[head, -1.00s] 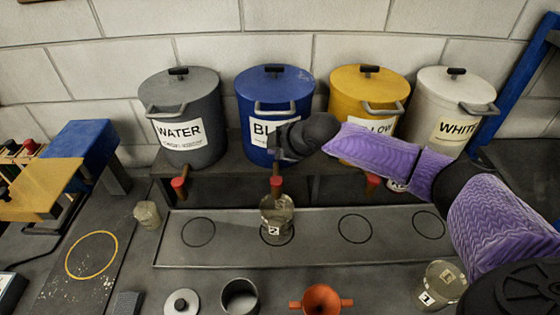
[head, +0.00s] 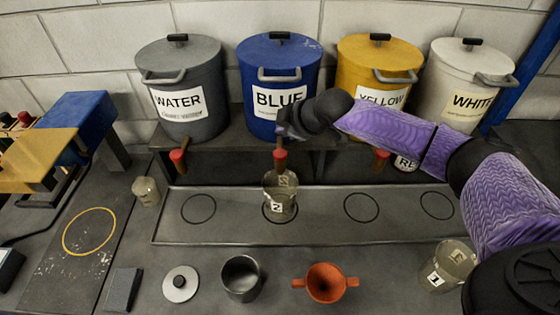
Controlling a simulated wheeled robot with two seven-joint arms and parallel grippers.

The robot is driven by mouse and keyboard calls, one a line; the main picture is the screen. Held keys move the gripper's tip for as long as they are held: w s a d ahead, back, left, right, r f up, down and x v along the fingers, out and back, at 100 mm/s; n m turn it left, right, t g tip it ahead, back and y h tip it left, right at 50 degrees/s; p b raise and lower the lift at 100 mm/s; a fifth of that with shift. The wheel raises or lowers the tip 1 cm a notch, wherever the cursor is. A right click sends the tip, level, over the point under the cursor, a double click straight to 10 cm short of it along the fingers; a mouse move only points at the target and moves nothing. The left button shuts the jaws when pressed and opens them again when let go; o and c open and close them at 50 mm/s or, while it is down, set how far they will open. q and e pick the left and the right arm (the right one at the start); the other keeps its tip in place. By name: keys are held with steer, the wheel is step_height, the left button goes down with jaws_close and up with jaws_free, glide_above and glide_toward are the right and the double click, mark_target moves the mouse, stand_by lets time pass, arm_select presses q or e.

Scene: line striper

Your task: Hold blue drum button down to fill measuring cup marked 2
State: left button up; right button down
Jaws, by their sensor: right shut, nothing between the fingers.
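The blue drum (head: 277,75) labelled BLUE stands on the shelf behind the tray. Its red button and spout (head: 280,154) stick out low at the front. The measuring cup marked 2 (head: 279,196) stands upright in a ring on the tray, under that spout. My right gripper (head: 284,132) is shut and empty in front of the blue drum, just above the red button. I cannot tell whether it touches the button or the spout. The level inside the cup is hard to make out. My left gripper is out of view.
Water (head: 182,85), yellow (head: 377,70) and white (head: 466,82) drums stand alongside. A cup marked 1 (head: 448,268), an orange funnel (head: 326,283), a grey pot (head: 241,279) and a lid (head: 181,284) are in front of the tray (head: 320,232).

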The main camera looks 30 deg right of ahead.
mark_target(277, 150)
step_height(277, 150, down, 4)
steer(key=shift+r+b, duration=0.1)
steer(key=shift+b, duration=1.05)
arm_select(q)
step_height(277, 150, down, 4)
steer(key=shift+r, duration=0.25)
arm_select(e)
steer(key=shift+f, duration=0.35)
steer(key=shift+f, duration=0.15)
steer(key=shift+f, duration=0.25)
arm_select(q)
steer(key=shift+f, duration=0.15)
arm_select(e)
steer(key=shift+f, duration=0.45)
stand_by(4.8)
